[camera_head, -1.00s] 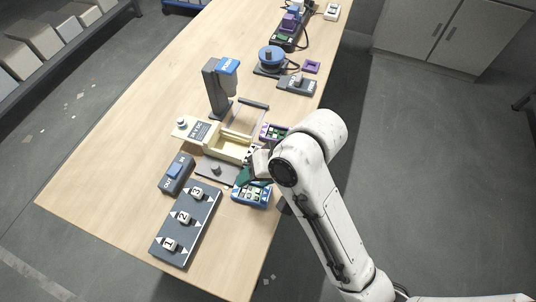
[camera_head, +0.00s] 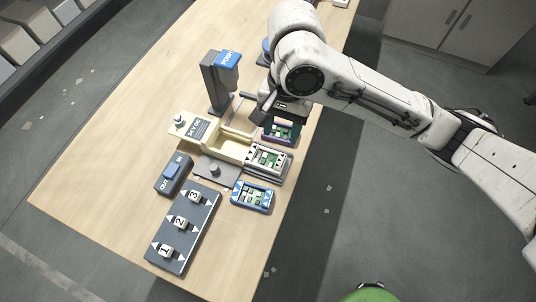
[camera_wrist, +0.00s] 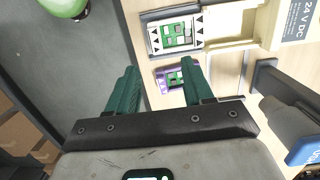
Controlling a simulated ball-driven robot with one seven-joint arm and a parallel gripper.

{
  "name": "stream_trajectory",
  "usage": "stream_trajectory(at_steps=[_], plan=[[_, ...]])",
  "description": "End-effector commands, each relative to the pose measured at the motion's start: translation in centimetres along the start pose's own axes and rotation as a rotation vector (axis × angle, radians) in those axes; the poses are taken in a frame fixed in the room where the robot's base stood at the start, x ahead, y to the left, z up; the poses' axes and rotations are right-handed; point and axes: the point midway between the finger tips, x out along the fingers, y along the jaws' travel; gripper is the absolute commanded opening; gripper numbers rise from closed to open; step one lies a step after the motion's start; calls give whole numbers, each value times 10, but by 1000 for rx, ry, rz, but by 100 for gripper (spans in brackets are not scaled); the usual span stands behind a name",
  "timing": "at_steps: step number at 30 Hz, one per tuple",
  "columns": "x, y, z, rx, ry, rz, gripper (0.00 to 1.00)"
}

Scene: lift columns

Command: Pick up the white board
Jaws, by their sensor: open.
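The white board (camera_head: 268,160) has a pale frame with green parts inside. It sits at the right end of the cream 24 V DC fixture (camera_head: 188,127), near the table's right edge, and also shows at the top of the wrist view (camera_wrist: 174,36). My gripper (camera_wrist: 158,67) is open and empty. Its green fingers are spread over the purple board (camera_wrist: 172,76), which one finger partly covers. The white board lies beyond the fingertips in the wrist view. In the head view my wrist hides the fingers and part of the purple board (camera_head: 284,128).
A blue board (camera_head: 252,196) lies just below the white one. A grey panel numbered 1, 2, 3 (camera_head: 184,228) and an IN/OUT switch (camera_head: 173,174) stand left of it. A PUSH post (camera_head: 213,82) rises behind the fixture. The left of the table is clear.

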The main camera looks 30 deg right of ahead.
Motion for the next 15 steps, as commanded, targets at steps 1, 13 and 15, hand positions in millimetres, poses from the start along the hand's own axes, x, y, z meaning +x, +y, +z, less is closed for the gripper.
stream_trajectory(at_steps=[1, 13, 15], plan=[[8, 1, 0, 4, -3, 4, 51], [53, 1, 1, 1, -1, 0, 51], [56, 2, 1, 2, 0, 1, 51]])
